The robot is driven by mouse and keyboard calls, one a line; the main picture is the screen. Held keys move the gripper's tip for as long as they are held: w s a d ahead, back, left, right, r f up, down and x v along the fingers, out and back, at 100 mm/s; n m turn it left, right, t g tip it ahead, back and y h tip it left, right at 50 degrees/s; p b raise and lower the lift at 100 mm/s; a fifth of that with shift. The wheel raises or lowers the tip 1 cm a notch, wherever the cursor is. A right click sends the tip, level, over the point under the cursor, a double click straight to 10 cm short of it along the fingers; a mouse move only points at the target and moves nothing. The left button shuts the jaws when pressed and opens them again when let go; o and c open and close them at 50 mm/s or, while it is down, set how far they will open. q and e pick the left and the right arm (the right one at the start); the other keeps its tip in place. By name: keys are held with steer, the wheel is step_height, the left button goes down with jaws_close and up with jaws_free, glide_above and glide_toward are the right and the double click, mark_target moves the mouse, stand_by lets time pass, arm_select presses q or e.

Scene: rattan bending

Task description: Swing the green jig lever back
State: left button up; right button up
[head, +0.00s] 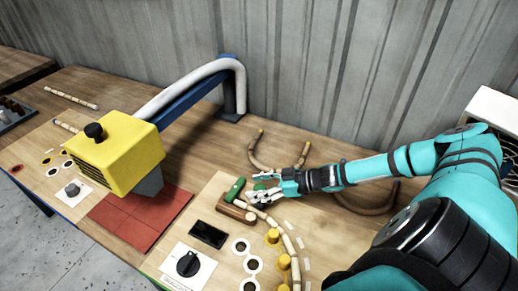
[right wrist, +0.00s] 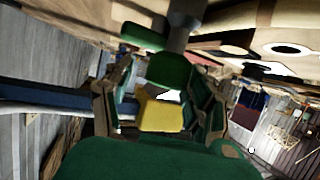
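The green jig lever shows in the head view as a green bar (head: 235,190) beside a brown wooden block, with more green at my right gripper's fingers. My right gripper (head: 262,192) reaches in from the right, low over the jig board at the lever. In the right wrist view its two fingers (right wrist: 160,104) stand apart, with a green piece of the lever (right wrist: 170,71) ahead, between and beyond the tips. I cannot tell whether the fingers touch it. My left gripper is not in view.
A yellow machine head (head: 115,152) on a blue arm stands left over a red mat (head: 140,218). The jig board bears a brown block (head: 236,214), black dial (head: 188,263), yellow pegs (head: 272,236) and a curved rattan rod (head: 291,246). Bent rattan pieces (head: 257,150) lie behind.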

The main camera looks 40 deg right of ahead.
steer(key=shift+s, duration=0.3)
steer(key=v, duration=1.1)
steer(key=shift+d+r, duration=0.25)
